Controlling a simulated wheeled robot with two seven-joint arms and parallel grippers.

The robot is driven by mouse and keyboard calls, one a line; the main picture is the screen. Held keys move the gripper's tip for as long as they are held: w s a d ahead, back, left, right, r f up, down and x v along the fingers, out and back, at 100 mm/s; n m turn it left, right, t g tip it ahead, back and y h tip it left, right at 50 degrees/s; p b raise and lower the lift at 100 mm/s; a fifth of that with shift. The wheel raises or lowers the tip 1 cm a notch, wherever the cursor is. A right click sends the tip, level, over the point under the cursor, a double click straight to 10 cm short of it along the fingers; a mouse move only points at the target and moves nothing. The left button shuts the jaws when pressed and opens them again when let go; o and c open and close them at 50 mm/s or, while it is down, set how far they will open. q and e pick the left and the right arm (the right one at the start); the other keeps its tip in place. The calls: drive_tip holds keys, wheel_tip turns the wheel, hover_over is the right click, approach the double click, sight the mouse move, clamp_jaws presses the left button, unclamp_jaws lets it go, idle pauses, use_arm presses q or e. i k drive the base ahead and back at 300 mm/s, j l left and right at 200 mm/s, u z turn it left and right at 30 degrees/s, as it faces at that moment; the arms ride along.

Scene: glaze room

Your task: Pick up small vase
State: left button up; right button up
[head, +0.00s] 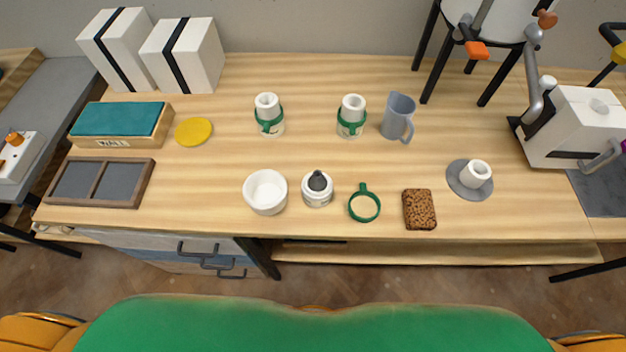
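Two small white vases stand upright at the back middle of the wooden table, the left vase (267,102) and the right vase (352,103). Each has a green ring with a tab around its body. A smaller white cup-like vessel (476,172) sits on a round grey disc (458,186) at the right. I cannot tell which of these the task calls the small vase. A loose green ring (364,218) lies flat near the front edge. Neither of my grippers is in view.
Near the front are a white bowl (265,193), a dark-topped jar (318,192) and a brown sponge-like block (419,209). A grey-blue pitcher (397,118) stands behind. White boxes (185,57), a teal-topped box (120,119) and a divided tray (141,186) fill the left; a white machine (578,125) stands right.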

sight(316, 183)
drive_tip(key=k+j+z, duration=0.15)
drive_tip(key=j+z, duration=0.2)
drive_tip(key=k+j+z, duration=0.15)
drive_tip(key=j+z, duration=0.25)
drive_tip(key=k+j+z, duration=0.1)
drive_tip(key=k+z, duration=0.25)
drive_tip(key=i, duration=0.1)
